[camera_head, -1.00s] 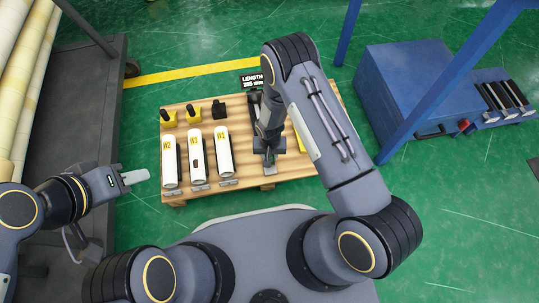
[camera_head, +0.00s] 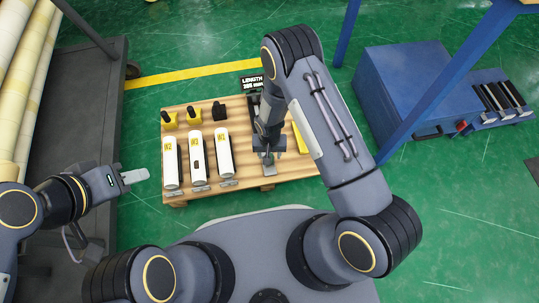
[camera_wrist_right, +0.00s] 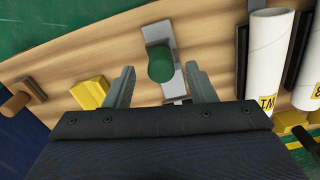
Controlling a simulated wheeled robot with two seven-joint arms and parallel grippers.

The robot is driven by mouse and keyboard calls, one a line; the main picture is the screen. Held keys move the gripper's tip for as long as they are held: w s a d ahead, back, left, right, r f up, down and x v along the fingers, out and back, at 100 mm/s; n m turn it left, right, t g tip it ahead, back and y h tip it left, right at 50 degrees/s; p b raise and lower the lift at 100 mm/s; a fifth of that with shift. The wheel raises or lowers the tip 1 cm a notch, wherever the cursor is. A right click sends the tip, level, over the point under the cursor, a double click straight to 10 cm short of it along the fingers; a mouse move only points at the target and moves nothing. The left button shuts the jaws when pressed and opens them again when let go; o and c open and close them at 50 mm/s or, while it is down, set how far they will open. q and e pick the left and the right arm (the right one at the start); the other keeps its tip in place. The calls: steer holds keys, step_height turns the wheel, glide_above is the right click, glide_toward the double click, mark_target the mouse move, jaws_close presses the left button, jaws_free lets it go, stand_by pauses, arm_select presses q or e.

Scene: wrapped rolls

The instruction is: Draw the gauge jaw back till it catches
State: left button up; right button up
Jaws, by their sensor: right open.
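The length gauge has a dark body (camera_head: 254,101) on the wooden board, partly hidden under my right arm. Its grey end plate (camera_head: 268,167) shows near the board's front edge. In the right wrist view a green round knob (camera_wrist_right: 160,63) stands on a grey rail (camera_wrist_right: 157,33); I take it for the gauge jaw's handle. My right gripper (camera_wrist_right: 161,88) is open, its fingers either side of the knob's line, with no visible contact. It also shows in the head view (camera_head: 268,152), over the gauge. My left gripper (camera_head: 134,177) is off the board's left side, holding nothing visible.
The wooden board (camera_head: 236,110) carries several white wrapped rolls (camera_head: 197,157), yellow and black blocks (camera_head: 193,115) and a yellow piece (camera_head: 300,138). A blue machine (camera_head: 405,90) and frame are to the right.

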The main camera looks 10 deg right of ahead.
step_height(320, 180, up, 4)
steer(key=shift+r+p, duration=0.1)
steer(key=shift+p, duration=0.5)
steer(key=d+r+m+t+y, duration=0.1)
steer(key=d+r, duration=0.2)
steer(key=r, duration=1)
steer(key=d+r+t+y, duration=0.15)
steer(key=d+r, duration=0.25)
steer(key=r, duration=0.8)
steer(key=s+d+r+n+t+y, duration=0.1)
steer(key=s+d+r+t, duration=0.1)
steer(key=s+r, duration=0.65)
steer(key=s+d+r+t, duration=0.1)
steer(key=s+d+r, duration=0.1)
steer(key=s+r, duration=0.65)
steer(key=s+r+p, duration=0.3)
steer(key=r+p, duration=2.6)
steer(key=p, duration=0.3)
steer(key=shift+r+n, duration=0.3)
steer(key=shift+r, duration=0.05)
